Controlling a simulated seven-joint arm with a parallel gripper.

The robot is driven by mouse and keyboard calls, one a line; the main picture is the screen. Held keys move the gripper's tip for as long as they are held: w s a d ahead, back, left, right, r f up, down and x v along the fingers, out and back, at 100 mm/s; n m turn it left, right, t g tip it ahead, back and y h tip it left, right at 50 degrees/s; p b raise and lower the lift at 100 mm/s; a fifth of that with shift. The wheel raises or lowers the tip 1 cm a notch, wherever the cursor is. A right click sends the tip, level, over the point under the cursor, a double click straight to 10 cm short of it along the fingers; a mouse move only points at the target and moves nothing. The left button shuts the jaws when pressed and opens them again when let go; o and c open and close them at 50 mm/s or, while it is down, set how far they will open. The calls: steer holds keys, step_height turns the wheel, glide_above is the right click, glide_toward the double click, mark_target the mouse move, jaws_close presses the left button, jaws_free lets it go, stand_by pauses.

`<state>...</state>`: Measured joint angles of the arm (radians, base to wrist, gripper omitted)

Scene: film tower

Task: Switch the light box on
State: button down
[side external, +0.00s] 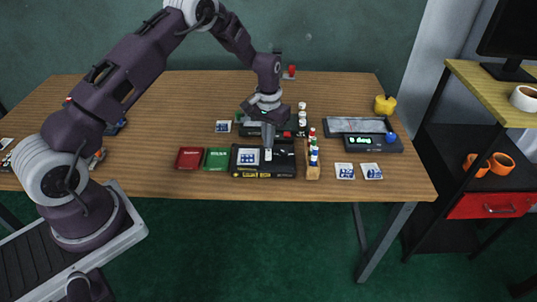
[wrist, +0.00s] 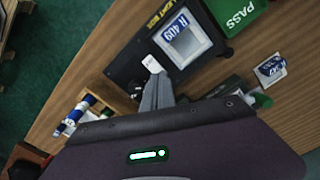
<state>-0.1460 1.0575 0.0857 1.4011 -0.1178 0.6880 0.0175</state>
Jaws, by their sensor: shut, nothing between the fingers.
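The light box (side external: 284,170) is a flat black box near the front edge of the table; in the wrist view its dark top (wrist: 122,66) carries yellow "LIGHT BOX" lettering. A white-framed slide (side external: 248,157) marked R 409 lies on its panel, and shows in the wrist view too (wrist: 186,46). A small white switch (wrist: 151,63) sits on the box beside the slide. My gripper (side external: 268,157) points down over the box, shut and empty. In the wrist view its fingertips (wrist: 154,78) are right at the switch; I cannot tell whether they touch it.
Left of the box are a green PASS tray (side external: 217,159) and a red tray (side external: 190,158). A wooden rack of small bottles (side external: 313,170) stands close on the right. Two slides (side external: 345,171) (side external: 372,171) and a device with a green display (side external: 374,144) lie further right.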

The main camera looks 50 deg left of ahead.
steer(key=shift+f, duration=0.95)
stand_by(0.7)
steer(key=shift+r, duration=3.5)
step_height(320, 180, up, 13)
steer(key=t, duration=0.1)
glide_above(269, 151)
steer(key=s+d, duration=0.3)
steer(key=s, duration=0.1)
steer(key=s+d+r+m+t, duration=0.1)
steer(key=s+d+r+t, duration=0.15)
steer(key=s+r, duration=0.65)
steer(key=s+d+r+m+t, duration=0.1)
steer(key=s, duration=0.9)
steer(key=s+d+r+m+t, duration=0.1)
steer(key=s+d+r, duration=0.1)
steer(key=s, duration=0.9)
steer(key=shift+d+r, duration=0.15)
steer(key=shift+d, duration=0.15)
